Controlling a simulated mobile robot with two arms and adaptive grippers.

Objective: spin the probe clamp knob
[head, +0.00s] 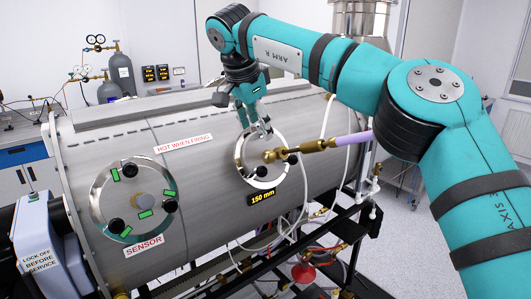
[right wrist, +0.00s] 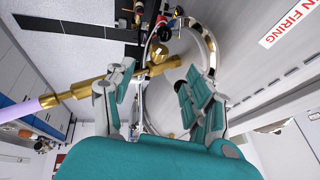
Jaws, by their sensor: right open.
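The steel port ring (head: 243,158) with the 150 mm label (head: 262,198) is on the drum's side. Black knobs (head: 292,159) sit on this port; I cannot tell which one is the probe clamp knob. A brass probe (head: 318,146) with a lilac hose reaches the port from the right; it also shows in the right wrist view (right wrist: 88,88). My right gripper (head: 258,130) is open at the upper part of the port, its fingers pointing down. In the right wrist view its fingers (right wrist: 164,100) stand apart, with the port ring beyond them. My left gripper is not in view.
The big steel drum (head: 200,130) carries a HOT WHEN FIRING label. A second port with black knobs and green marks (head: 135,200) is at left, above the SENSOR label. A lock-off box (head: 45,240) stands lower left. Hoses and pipes hang below and right of the port.

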